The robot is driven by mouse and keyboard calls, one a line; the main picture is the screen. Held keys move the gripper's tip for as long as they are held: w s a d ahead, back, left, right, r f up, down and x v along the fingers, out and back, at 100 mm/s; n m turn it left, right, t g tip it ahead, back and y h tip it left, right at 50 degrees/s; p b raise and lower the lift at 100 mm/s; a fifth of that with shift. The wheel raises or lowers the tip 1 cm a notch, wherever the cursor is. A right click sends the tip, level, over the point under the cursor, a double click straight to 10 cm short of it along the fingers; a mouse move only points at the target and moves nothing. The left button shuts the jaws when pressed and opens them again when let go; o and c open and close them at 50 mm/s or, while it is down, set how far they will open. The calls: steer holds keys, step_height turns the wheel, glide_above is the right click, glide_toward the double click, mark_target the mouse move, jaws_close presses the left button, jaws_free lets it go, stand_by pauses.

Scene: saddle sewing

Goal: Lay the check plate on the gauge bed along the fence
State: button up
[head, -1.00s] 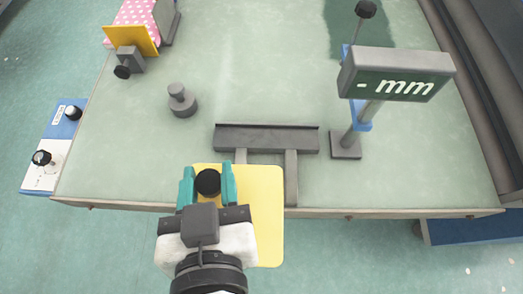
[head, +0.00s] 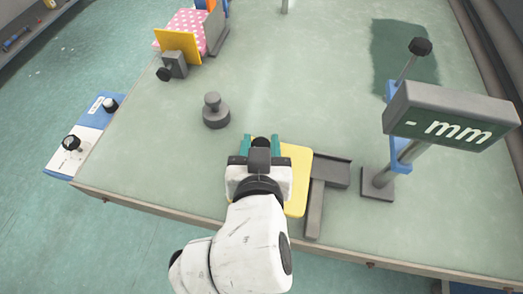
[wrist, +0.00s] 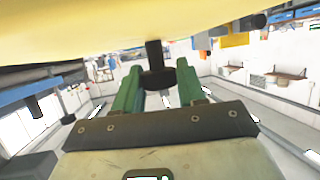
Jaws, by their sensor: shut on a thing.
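The check plate (head: 298,180) is a flat yellow plate with a black knob, which also shows in the wrist view (wrist: 155,65). My gripper (head: 262,143) has its teal fingers closed around the knob. The plate is over the left part of the gauge bed, whose grey right rail (head: 315,208) stays visible. The grey fence (head: 331,170) runs across the back of the bed, and its left part is hidden by the plate and gripper. I cannot tell whether the plate touches the bed. In the wrist view the plate (wrist: 110,30) fills the top.
A grey display reading "- mm" (head: 448,115) stands on a post right of the bed. A grey knobbed weight (head: 215,112) stands behind and left. A clamp with another yellow plate (head: 178,45) and pink dotted cloth (head: 190,22) are at the back left. The table middle is clear.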

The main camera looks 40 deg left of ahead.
steer(key=shift+w+a+f, duration=0.1)
steer(key=shift+w+f, duration=0.05)
steer(key=shift+f, duration=0.8)
steer(key=shift+w+a+f, duration=0.1)
steer(key=shift+f, duration=0.8)
steer(key=shift+f, duration=0.1)
steer(key=o, duration=1.2)
steer(key=shift+s+d, duration=0.15)
steer(key=v, duration=1.1)
steer(key=shift+s+d+r+b, duration=0.25)
steer(key=shift+b, duration=0.05)
